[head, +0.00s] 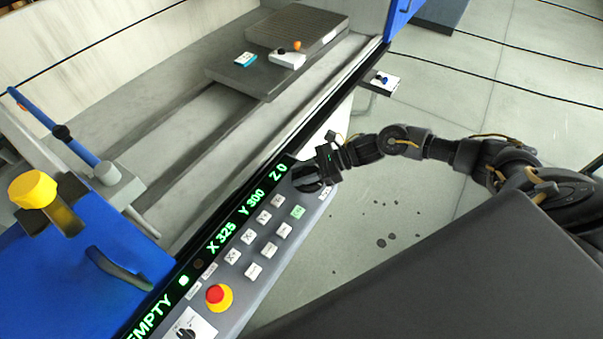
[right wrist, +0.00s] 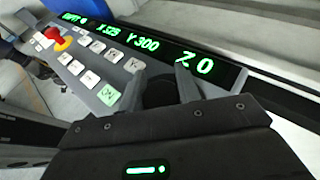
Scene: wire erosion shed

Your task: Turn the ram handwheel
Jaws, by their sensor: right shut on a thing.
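The ram handwheel (head: 306,185) is a dark round knob at the far end of the grey control panel (head: 262,236), beside the green Z 0 readout. My right gripper (head: 314,172) reaches in from the right and is shut on the handwheel. In the right wrist view the dark handwheel (right wrist: 158,92) sits between the two fingers of the right gripper (right wrist: 160,85), and its lower part is hidden by the gripper body. The display (head: 228,232) reads EMPTY, X 325, Y 300, Z 0. My left gripper is not in view.
The panel has several white keys, one green key (head: 298,211) and a red stop button (head: 219,296) on yellow. Beyond the display is the machine tank with a dark plate (head: 236,76). A small shelf (head: 381,82) juts out past the panel. Clear floor lies to the right.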

